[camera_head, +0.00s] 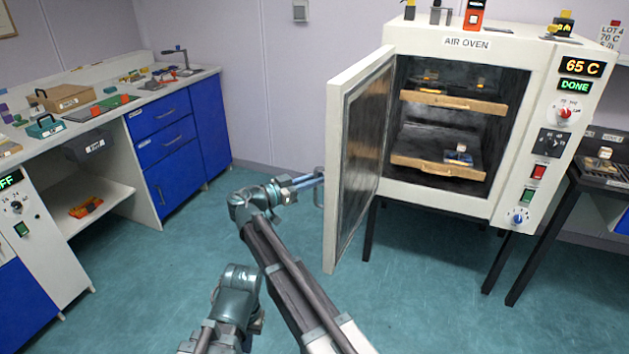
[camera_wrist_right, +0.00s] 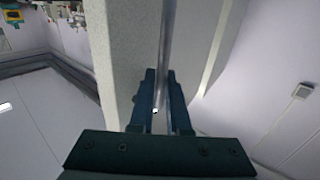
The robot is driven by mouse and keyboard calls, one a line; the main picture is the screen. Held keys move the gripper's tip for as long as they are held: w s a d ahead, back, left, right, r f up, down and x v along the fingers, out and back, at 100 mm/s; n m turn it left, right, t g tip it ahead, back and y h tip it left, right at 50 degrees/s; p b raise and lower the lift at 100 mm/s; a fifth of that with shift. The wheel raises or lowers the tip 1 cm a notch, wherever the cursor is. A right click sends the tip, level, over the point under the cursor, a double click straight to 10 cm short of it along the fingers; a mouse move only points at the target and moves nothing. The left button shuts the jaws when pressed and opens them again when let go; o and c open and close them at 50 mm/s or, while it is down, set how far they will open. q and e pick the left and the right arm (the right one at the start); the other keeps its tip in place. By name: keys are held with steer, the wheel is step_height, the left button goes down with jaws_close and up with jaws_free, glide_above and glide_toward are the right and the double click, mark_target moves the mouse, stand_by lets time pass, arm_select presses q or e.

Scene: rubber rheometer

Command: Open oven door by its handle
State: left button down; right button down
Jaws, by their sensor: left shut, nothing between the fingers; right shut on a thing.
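The air oven (camera_head: 460,42) stands at the right with its door (camera_head: 358,140) swung wide open to the left. The door handle (camera_head: 319,178) is on the door's outer face, near its free edge. My right gripper (camera_head: 315,179) is shut on this handle. In the right wrist view, the grey handle bar (camera_wrist_right: 168,45) runs between the fingers of my right gripper (camera_wrist_right: 160,105), with the pale door face beside it. My left gripper (camera_head: 222,325) is low in the head view, away from the oven and empty; its fingertips are hard to make out.
Inside the oven, two wooden-fronted shelves (camera_head: 450,103) carry small items. A bench (camera_head: 150,100) with blue drawers stands at the left. A dark side table (camera_head: 548,220) is right of the oven. The floor (camera_head: 160,265) between bench and door is clear.

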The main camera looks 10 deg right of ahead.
arm_select(q)
steer(key=shift+w+a, duration=0.2)
steer(key=shift+a, duration=0.05)
arm_select(e)
steer(key=shift+w+a, duration=0.2)
steer(key=shift+w, duration=0.1)
steer(key=c, duration=0.9)
jaws_free()
steer(key=shift+s, duration=0.1)
